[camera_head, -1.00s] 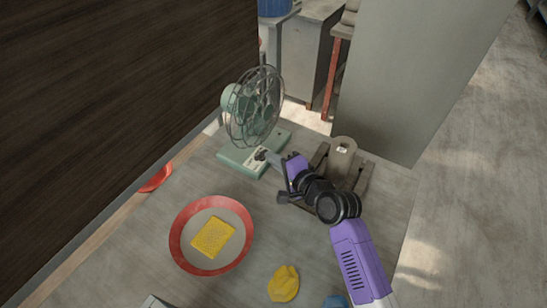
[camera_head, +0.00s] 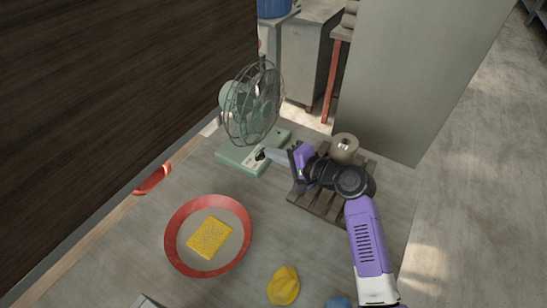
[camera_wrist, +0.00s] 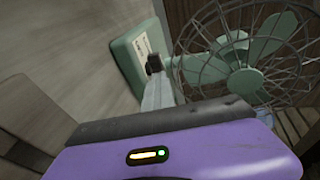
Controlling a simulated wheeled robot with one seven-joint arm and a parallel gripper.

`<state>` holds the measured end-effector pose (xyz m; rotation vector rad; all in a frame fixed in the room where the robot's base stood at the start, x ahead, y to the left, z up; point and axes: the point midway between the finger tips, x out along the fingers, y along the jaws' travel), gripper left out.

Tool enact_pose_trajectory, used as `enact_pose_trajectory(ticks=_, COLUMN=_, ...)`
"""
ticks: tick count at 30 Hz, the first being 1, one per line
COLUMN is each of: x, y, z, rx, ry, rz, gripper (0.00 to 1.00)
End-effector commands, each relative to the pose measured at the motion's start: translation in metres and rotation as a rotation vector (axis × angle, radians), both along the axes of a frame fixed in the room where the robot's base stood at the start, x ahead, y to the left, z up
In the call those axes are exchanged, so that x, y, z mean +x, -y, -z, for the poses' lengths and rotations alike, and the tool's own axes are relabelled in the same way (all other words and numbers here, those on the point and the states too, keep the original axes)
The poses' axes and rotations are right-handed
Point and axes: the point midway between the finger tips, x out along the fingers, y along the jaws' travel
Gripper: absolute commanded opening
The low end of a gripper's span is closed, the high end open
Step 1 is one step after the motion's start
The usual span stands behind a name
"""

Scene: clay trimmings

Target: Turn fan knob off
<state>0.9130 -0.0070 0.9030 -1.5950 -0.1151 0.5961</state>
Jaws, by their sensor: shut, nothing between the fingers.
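A green desk fan (camera_head: 248,104) with a wire cage stands at the far end of the table. Its flat green base (camera_head: 236,158) carries a small dark knob (camera_head: 260,155) on the side facing my gripper. My gripper (camera_head: 266,155) is shut and empty, with its fingertips at the knob. In the wrist view the fingers (camera_wrist: 156,92) reach to the dark knob (camera_wrist: 154,63) beside a pale label on the base (camera_wrist: 128,57). They appear to touch it, but I cannot tell for sure. The knob's exact setting is too small to read.
A red-rimmed dish (camera_head: 175,245) with a yellow sponge (camera_head: 209,238) is at the front left. A yellow lump (camera_head: 284,286) lies near the front edge. A slatted wooden rack (camera_head: 318,203) bearing a cylinder (camera_head: 344,149) is under and beside my arm. A dark wall bounds the left.

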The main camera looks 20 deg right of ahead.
Motion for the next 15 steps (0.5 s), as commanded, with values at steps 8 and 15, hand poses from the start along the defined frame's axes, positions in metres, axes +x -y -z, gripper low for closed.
enact_pose_trajectory(ticks=8, x=0.0073, y=0.0002, z=-0.0021, rx=-0.004, ry=0.011, rz=0.013, gripper=0.00)
enact_pose_trajectory(ticks=15, x=0.0054, y=-0.0037, z=-0.0023, rx=-0.004, ry=0.010, rz=0.010, gripper=0.00)
